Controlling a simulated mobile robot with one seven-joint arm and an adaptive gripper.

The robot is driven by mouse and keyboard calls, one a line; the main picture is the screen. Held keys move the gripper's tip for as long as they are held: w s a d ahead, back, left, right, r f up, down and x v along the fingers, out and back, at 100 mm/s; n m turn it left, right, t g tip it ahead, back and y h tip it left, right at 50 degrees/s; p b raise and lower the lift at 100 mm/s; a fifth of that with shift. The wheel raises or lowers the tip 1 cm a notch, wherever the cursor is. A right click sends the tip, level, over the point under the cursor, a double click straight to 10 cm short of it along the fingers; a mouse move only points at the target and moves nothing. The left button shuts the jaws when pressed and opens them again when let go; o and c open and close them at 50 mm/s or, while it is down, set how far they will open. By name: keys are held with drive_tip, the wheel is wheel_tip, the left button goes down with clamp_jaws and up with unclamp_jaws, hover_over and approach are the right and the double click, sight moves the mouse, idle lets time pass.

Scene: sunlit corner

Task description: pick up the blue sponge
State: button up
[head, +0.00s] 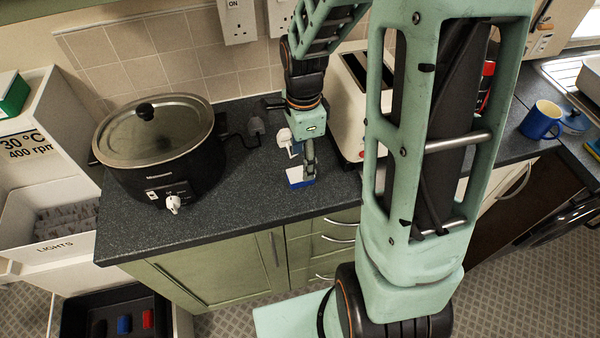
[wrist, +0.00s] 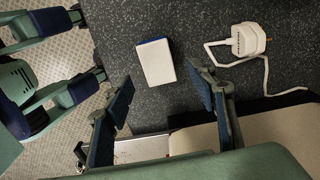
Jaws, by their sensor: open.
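The blue sponge (head: 295,177) lies on the dark worktop near its front edge in the head view. In the wrist view the sponge (wrist: 155,63) is a small block with a white top and a thin blue edge, lying flat. My gripper (head: 309,172) is above the worktop beside the sponge and partly overlaps it in the head view. In the wrist view my gripper (wrist: 160,82) is open and empty, and the sponge shows beyond and between its spread fingers. I cannot tell the exact height of the fingertips over the worktop.
A white plug with its cable (wrist: 248,40) lies on the worktop near the sponge. A black slow cooker (head: 155,145) stands to the left, and a cream toaster (head: 350,95) stands behind my arm. A blue mug (head: 541,120) is far right. Bare worktop (head: 240,190) lies left of the sponge.

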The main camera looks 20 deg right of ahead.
sight(301, 172)
drive_tip(key=shift+s+a+f, duration=0.15)
drive_tip(key=shift+f, duration=0.45)
drive_tip(key=shift+a+f+p, duration=0.2)
drive_tip(key=shift+f+p, duration=0.2)
drive_tip(key=shift+f, duration=1.7)
drive_tip(key=shift+c, duration=0.4)
drive_tip(key=c, duration=0.9)
drive_tip(key=shift+o, duration=0.2)
drive_tip(key=shift+r, duration=0.15)
